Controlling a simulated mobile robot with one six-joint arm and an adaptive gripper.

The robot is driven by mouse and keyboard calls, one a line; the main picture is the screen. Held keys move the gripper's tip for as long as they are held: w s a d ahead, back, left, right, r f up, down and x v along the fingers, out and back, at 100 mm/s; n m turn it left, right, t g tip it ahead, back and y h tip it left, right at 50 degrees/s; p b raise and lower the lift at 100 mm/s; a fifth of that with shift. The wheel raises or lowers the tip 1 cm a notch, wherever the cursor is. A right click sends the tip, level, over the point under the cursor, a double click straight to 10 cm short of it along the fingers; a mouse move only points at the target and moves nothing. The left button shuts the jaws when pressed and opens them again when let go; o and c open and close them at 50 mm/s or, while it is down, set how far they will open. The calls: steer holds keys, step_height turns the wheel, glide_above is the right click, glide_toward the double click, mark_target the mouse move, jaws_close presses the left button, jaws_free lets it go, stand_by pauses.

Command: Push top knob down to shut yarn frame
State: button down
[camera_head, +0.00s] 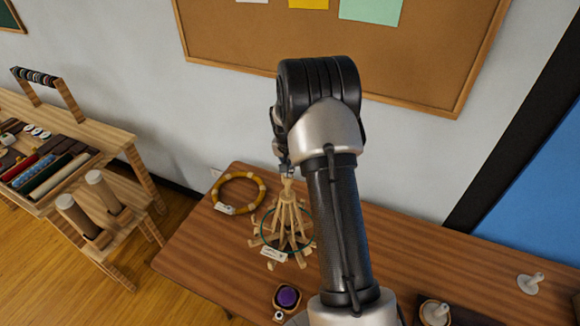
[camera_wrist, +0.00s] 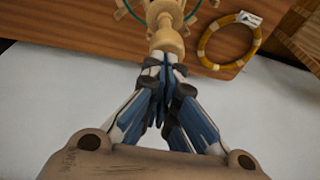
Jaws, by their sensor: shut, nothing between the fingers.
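The yarn frame (camera_head: 291,222) stands on the wooden table, a light wooden stand with several slanting ribs and a thin green ring around it. Its top knob (camera_head: 287,184) sits at the peak, right under my gripper (camera_head: 285,171). In the wrist view my gripper (camera_wrist: 163,61) is shut and empty, its fingertips together at the pale round knob (camera_wrist: 167,41). I cannot tell whether they touch or sit just above it. The frame's lower part is mostly cut off in the wrist view.
A yellow-brown hoop (camera_head: 262,193) with a tag lies left of the frame. A purple item in a small holder (camera_head: 288,297) is in front. A wooden bench (camera_head: 108,143) stands at the left. A wall with a corkboard (camera_head: 330,45) is behind.

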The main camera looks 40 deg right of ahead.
step_height(320, 180, down, 2)
steer(key=shift+f+b, duration=0.1)
steer(key=shift+b, duration=0.4)
steer(key=shift+s, duration=0.15)
